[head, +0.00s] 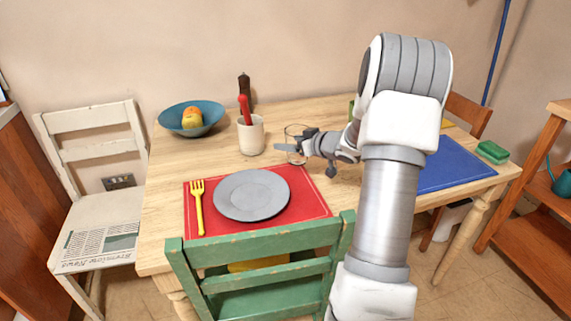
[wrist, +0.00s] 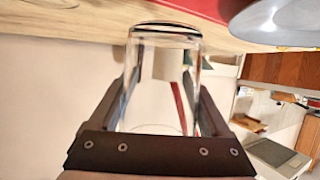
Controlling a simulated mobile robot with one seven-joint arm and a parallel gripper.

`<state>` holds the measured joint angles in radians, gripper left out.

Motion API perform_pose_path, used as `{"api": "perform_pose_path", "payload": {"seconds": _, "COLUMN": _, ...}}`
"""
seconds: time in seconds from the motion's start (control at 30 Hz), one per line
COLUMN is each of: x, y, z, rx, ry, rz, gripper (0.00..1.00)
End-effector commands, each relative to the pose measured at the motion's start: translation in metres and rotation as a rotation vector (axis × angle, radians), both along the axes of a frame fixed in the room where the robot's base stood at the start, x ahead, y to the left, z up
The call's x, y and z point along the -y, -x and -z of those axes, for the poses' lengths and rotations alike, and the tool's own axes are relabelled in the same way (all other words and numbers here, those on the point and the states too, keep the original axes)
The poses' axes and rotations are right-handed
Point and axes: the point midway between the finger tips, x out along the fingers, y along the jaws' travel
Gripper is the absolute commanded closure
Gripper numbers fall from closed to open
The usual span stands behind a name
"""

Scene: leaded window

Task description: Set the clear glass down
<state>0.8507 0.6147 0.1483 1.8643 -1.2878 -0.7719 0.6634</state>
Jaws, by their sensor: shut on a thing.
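The clear glass (head: 293,130) is above or on the wooden table, just behind the red placemat (head: 312,203). It fills the middle of the wrist view (wrist: 163,75), see-through, with a finger on each side. My gripper (head: 298,146) is shut on the glass. Its dark fingers show along both sides of the glass in the wrist view (wrist: 165,100). I cannot tell whether the glass touches the table (head: 165,222).
A grey plate (head: 251,195) and yellow fork (head: 198,205) lie on the red mat. A cream cup (head: 250,136) with a red-handled utensil stands left of my gripper. Behind are a blue bowl (head: 192,118) with fruit and a dark bottle (head: 245,88). A blue mat (head: 450,166) lies right.

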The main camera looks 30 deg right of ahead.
Motion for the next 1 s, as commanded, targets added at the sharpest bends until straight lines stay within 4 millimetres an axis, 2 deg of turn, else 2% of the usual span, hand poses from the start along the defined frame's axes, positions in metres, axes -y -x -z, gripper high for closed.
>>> {"api": "perform_pose_path", "payload": {"seconds": 0.1, "x": -0.009, "y": -0.007, "z": 0.007, "rx": 0.002, "ry": 0.0, "rz": -0.001, "gripper": 0.89}}
{"api": "perform_pose_path", "payload": {"seconds": 0.23, "x": -0.01, "y": -0.009, "z": 0.014, "rx": 0.0, "ry": 0.0, "rz": 0.0, "gripper": 0.89}}
{"api": "perform_pose_path", "payload": {"seconds": 0.4, "x": -0.01, "y": -0.008, "z": 0.04, "rx": 0.0, "ry": -0.002, "rz": 0.001, "gripper": 0.89}}
{"api": "perform_pose_path", "payload": {"seconds": 0.5, "x": -0.01, "y": -0.009, "z": 0.049, "rx": 0.001, "ry": 0.0, "rz": 0.0, "gripper": 0.89}}
{"api": "perform_pose_path", "payload": {"seconds": 0.83, "x": -0.01, "y": -0.009, "z": 0.049, "rx": 0.001, "ry": 0.0, "rz": 0.0, "gripper": 0.89}}
{"api": "perform_pose_path", "payload": {"seconds": 0.87, "x": -0.01, "y": -0.008, "z": 0.05, "rx": 0.0, "ry": 0.0, "rz": 0.0, "gripper": 0.17}}
{"api": "perform_pose_path", "payload": {"seconds": 0.97, "x": -0.01, "y": -0.008, "z": 0.05, "rx": 0.0, "ry": 0.0, "rz": 0.0, "gripper": 0.0}}
{"api": "perform_pose_path", "payload": {"seconds": 1.0, "x": -0.01, "y": -0.008, "z": 0.05, "rx": 0.0, "ry": 0.0, "rz": 0.0, "gripper": 0.0}}
